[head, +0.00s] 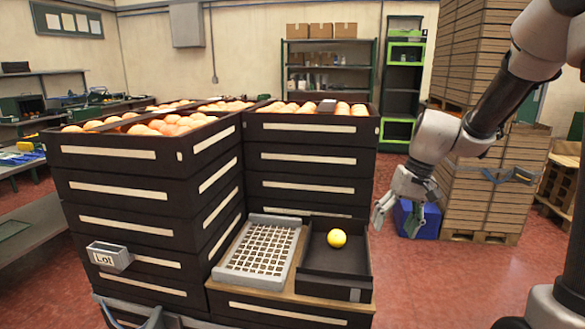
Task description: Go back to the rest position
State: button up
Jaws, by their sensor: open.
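My gripper (398,219) hangs at the right of the head view, its fingers spread and pointing down. It is open and empty, and it appears in the picture to the right of the black tray (358,273). One yellow-orange fruit (337,238) lies in that tray, apart from the gripper. A light grey grid tray (224,271) stands left of the black tray; no fruit shows on it. My arm reaches down to the gripper from the upper right.
Tall stacks of black crates (120,191) full of oranges stand left and behind the trays. A blue bin (427,220) and strapped stacked boxes (484,192) stand behind my gripper. Red floor (450,285) is open at the lower right. Shelves (330,72) line the back wall.

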jog(key=w+d+r+n+t+h, duration=0.1)
jog(key=w+d+r+n+t, duration=0.25)
jog(key=w, duration=0.35)
jog(key=w+d+r+n+t+h, duration=0.1)
jog(key=w+d+r+n+t, duration=0.2)
jog(key=w, duration=0.4)
jog(key=s+d+r+m+h, duration=0.1)
jog(key=s+d+r+h, duration=0.15)
jog(key=d, duration=0.25)
jog(key=s+d+r+m+t+h, duration=0.1)
jog(key=d+r, duration=0.2)
jog(key=d, duration=0.2)
jog(key=s+d+r+m+h, duration=0.1)
jog(key=s+d+r+h, duration=0.1)
jog(key=d, duration=0.3)
jog(key=s+d+f+m+g, duration=0.15)
jog(key=s+g, duration=0.25)
jog(key=s, duration=1.4)
jog(key=s+a+m+y, duration=0.1)
jog(key=s+a+y, duration=0.3)
jog(key=s+a, duration=0.7)
jog(key=shift+s+a+m+t+y, duration=0.3)
jog(key=shift+s+a+t+y, duration=0.05)
jog(key=shift+a, duration=0.05)
